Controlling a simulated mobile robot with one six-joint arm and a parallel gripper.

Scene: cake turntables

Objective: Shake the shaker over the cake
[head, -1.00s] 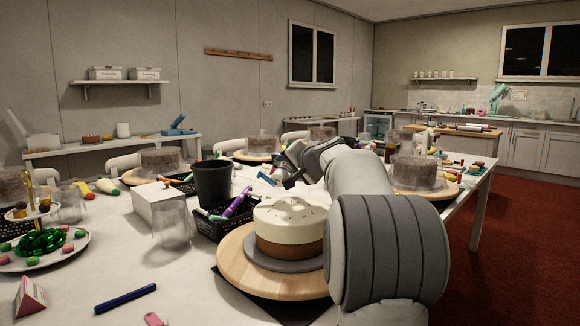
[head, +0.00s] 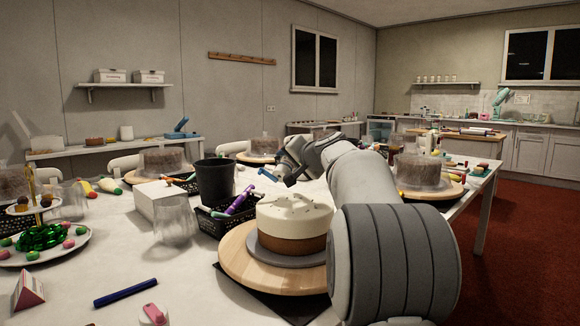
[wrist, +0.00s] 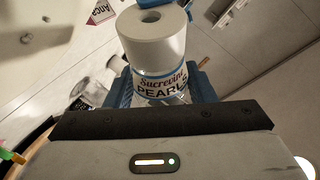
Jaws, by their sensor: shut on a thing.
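The cake (head: 293,216) has a brown lower part and white icing with small bits on top. It sits on a grey board on a wooden turntable (head: 236,265) in the head view. My gripper (wrist: 162,90) is shut on the shaker (wrist: 152,42), which has a white cap with a hole and a label reading "PEARLS" in the wrist view. The blue fingers press it from both sides. In the head view my gripper (head: 270,175) is above and behind the cake, slightly left of it. The shaker is hard to make out there.
A black basket (head: 208,222) with coloured tubes and a dark bin (head: 213,183) stand left of the cake. A clear tumbler (head: 174,226), a white box (head: 157,198) and a blue pen (head: 125,292) are farther left. Another covered cake (head: 415,169) is at the right.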

